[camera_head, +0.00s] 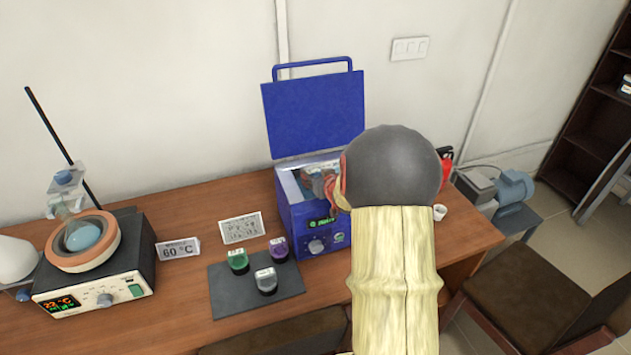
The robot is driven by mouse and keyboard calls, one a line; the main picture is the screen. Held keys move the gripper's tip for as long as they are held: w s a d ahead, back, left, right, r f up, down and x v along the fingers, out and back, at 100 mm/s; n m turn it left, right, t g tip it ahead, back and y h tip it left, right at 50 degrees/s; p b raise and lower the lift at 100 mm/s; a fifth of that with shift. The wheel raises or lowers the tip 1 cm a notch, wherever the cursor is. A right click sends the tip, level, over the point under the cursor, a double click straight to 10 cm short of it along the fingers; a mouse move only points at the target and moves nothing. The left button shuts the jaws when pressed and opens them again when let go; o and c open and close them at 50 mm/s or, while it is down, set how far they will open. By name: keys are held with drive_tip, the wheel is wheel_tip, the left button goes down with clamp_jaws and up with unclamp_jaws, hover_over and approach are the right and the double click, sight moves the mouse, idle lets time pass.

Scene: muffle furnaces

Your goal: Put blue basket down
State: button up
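A blue box-shaped device (293,219) stands on the wooden table with its blue lid (315,112) raised and open. It has a green display and a knob on its front. My arm reaches over its right side and hides much of it. A small part of my gripper (326,186) shows at the device's open top, left of the dark arm joint. Its fingers are too small and covered to read, and I cannot tell what they hold. I cannot make out a separate blue basket; anything inside the device is mostly hidden.
A dark mat (222,309) holds green (238,261), purple (278,248) and grey-white (266,280) jars. A heater (108,289) with a bowl and rod stands left, beside a "60 °C" card (179,249). A white cup (440,212) stands right. A chair (530,300) is lower right.

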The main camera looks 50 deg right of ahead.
drive_tip(key=shift+f, duration=0.55)
drive_tip(key=shift+f, duration=0.1)
drive_tip(key=o, duration=1.6)
